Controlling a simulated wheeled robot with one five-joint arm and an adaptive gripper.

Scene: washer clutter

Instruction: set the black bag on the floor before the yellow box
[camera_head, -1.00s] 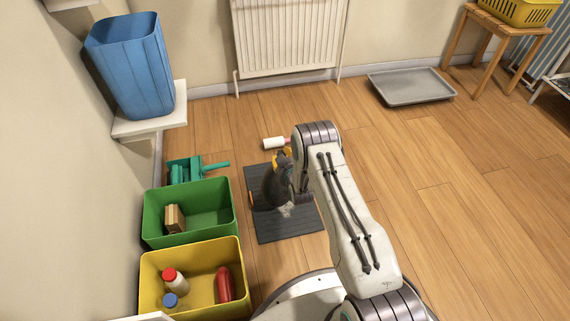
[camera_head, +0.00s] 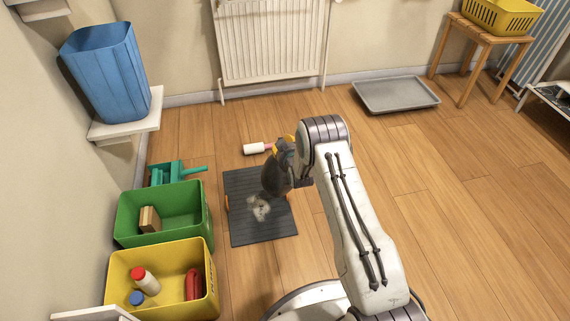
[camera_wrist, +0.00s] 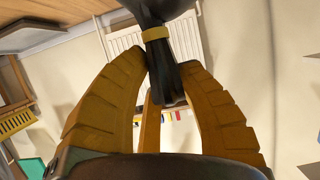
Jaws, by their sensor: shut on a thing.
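My gripper (camera_head: 285,147) is shut on the neck of the black bag (camera_head: 276,178), which hangs below it over the right part of a dark mat. Most of the bag is cut off there. I cannot tell how far the bag is above the mat. The yellow box (camera_head: 190,251) stands on the floor at the lower left, with bottles and a red item inside.
The green box (camera_head: 187,191) stands behind the yellow box. A teal dustpan (camera_head: 165,174) lies beyond it. The dark mat (camera_head: 262,234) bears grey fluff (camera_head: 259,207). A white roller (camera_head: 254,149) lies behind. A grey tray (camera_head: 396,94) is at the back. Floor at right is clear.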

